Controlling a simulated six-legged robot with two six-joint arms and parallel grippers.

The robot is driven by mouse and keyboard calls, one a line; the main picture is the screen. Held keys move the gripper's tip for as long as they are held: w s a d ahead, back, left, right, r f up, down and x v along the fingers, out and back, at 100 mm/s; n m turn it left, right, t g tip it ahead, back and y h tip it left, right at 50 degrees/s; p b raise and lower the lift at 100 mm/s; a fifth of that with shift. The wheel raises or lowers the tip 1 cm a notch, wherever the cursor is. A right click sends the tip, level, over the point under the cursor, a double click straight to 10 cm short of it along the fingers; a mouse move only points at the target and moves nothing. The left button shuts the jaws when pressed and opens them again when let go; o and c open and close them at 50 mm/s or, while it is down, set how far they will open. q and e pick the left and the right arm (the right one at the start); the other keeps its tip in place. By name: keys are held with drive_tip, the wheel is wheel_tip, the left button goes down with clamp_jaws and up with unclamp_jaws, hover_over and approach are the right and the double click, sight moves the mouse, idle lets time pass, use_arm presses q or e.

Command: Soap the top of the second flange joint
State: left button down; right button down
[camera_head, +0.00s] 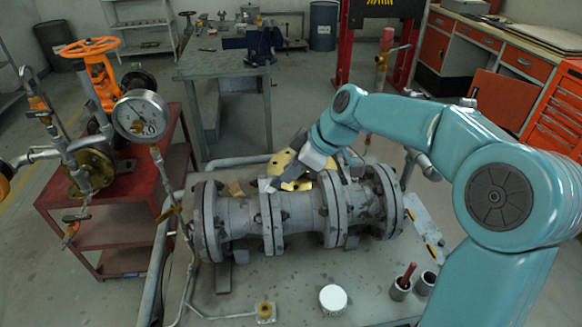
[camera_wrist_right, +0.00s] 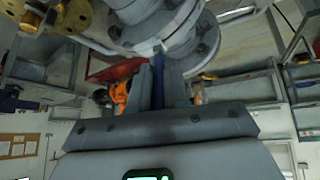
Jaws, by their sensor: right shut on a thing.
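A grey flanged pipe assembly (camera_head: 300,212) lies across the bench, with several bolted flange rings along it. The second ring from the left, a flange (camera_head: 270,222), stands upright near the left third. My right gripper (camera_head: 284,181) reaches in from the upper right and tilts down towards the top of that flange. In the right wrist view its fingers (camera_wrist_right: 160,85) are shut on a slim dark-blue tool (camera_wrist_right: 158,88), whose type I cannot tell. The tool's tip is at or very near the flange's upper edge; contact is unclear. My left gripper is not in view.
A white round pot (camera_head: 333,298) stands at the bench's front. Beside it are two small cups, one (camera_head: 400,289) holding a red-handled thing. A pressure gauge (camera_head: 141,116) and thin piping rise left of the assembly. Yellow metal parts (camera_head: 290,170) lie behind it.

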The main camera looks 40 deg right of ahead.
drive_tip(key=shift+s+a+r, duration=0.1)
drive_tip(key=shift+s+r, duration=0.05)
drive_tip(key=w+d, duration=0.1)
drive_tip(key=w+d+p, duration=0.1)
drive_tip(key=w, duration=0.1)
drive_tip(key=w+d, duration=0.1)
drive_tip(key=shift+w+p, duration=0.35)
idle(0.5)
drive_tip(key=shift+w+r, duration=0.1)
